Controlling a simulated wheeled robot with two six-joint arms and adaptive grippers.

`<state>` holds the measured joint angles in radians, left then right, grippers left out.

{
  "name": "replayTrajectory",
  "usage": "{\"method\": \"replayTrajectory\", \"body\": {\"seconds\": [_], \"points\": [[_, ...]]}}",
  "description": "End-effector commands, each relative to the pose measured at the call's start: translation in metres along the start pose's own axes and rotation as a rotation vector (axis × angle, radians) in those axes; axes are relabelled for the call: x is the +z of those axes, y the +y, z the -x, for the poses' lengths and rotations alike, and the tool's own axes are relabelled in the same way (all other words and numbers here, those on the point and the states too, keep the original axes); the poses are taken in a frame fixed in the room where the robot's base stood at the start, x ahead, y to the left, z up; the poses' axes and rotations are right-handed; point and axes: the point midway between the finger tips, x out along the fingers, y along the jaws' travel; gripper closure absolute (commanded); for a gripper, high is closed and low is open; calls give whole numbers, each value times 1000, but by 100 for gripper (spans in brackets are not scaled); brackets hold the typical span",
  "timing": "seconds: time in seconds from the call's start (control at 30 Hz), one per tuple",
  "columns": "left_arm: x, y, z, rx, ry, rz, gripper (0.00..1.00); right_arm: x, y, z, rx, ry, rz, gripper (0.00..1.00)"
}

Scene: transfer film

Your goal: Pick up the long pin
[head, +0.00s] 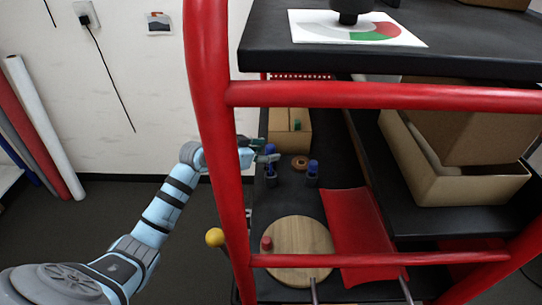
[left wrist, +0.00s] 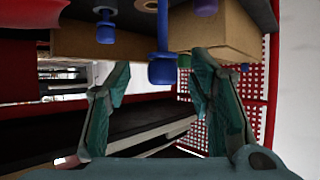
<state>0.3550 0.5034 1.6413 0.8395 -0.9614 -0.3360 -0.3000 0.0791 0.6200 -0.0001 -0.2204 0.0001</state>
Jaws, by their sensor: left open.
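In the left wrist view, a blue pin with a long shaft (left wrist: 162,68) shows between the fingertips and beyond them, not visibly touched; it looks like the long pin. Two shorter blue-purple pieces show near it, one at left (left wrist: 106,32) and one at the upper right (left wrist: 205,7). In the head view, a blue-topped piece (head: 271,164) stands just below my left gripper (head: 262,150) and another (head: 313,167) stands to its right. My left gripper is open and empty, with green fingers (left wrist: 160,85) apart. My right gripper is not in view.
A red rack post (head: 215,130) stands in front of my left arm. A cardboard box (head: 290,140) is behind the pins. A round wooden board (head: 300,245) with a red piece (head: 266,243), and a red sheet (head: 355,230), lie nearer. An upper shelf (head: 400,60) overhangs.

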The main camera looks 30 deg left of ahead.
Motion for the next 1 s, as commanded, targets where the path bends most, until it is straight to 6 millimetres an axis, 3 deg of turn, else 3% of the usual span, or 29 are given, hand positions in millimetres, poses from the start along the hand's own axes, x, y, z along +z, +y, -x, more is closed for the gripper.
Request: {"method": "replayTrajectory", "body": {"seconds": [0.17,0.37,0.7,1.0], "points": [[0,-1,-31,-1,1,3,52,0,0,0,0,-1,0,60],[0,-2,-34,-2,0,-1,52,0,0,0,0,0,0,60],[1,-2,-33,-2,0,0,100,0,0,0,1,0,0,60],[-2,-2,-32,-2,1,0,100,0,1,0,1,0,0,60]]}}
